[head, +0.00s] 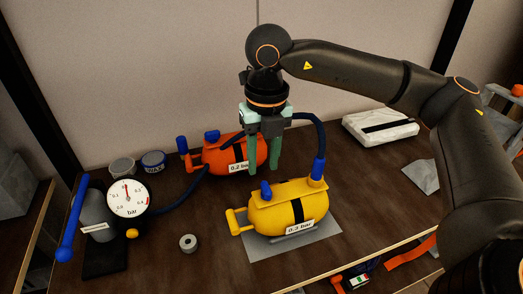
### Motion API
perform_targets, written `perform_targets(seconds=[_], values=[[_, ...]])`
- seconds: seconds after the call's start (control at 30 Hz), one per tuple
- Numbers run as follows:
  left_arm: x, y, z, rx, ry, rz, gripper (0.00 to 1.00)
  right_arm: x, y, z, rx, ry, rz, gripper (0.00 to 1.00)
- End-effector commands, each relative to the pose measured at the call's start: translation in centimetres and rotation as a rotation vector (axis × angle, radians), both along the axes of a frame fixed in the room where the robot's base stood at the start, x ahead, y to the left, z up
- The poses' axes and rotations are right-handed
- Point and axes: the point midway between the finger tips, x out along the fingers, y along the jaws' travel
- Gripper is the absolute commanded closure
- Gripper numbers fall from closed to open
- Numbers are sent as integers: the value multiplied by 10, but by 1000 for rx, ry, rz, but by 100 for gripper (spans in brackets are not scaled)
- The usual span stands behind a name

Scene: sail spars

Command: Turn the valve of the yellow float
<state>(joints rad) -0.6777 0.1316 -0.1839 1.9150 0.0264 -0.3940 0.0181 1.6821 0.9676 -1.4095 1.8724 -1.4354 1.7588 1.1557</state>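My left gripper is out of view.
A pump with a round gauge (128,198) and blue handle (73,220) stands at left. A dark blue hose (308,122) arches to the yellow float's connector. Tins (153,160), a tape roll (188,243) and a white box (380,127) lie around.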

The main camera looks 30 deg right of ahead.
Motion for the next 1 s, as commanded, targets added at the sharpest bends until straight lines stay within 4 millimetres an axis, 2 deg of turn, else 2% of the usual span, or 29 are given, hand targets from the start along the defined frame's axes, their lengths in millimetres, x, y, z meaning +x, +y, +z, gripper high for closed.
perform_targets(seconds=[0.1, 0.27, 0.57, 0.7, 0.8, 0.93, 1.0], values=[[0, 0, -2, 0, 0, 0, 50, 1, -11, 2, -33, -4, -27, 60], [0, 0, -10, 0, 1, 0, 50, 0, -11, -9, -35, -2, -26, 60], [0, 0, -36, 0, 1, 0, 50, 1, -10, -47, -33, -1, -23, 60], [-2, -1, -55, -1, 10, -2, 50, 2, -10, -68, -32, -1, -22, 60], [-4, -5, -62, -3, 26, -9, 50, 2, -10, -75, -31, -2, -22, 60], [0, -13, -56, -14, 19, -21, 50, 2, -10, -76, -31, -3, -22, 61], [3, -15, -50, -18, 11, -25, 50, 2, -10, -75, -31, -2, -22, 69]])
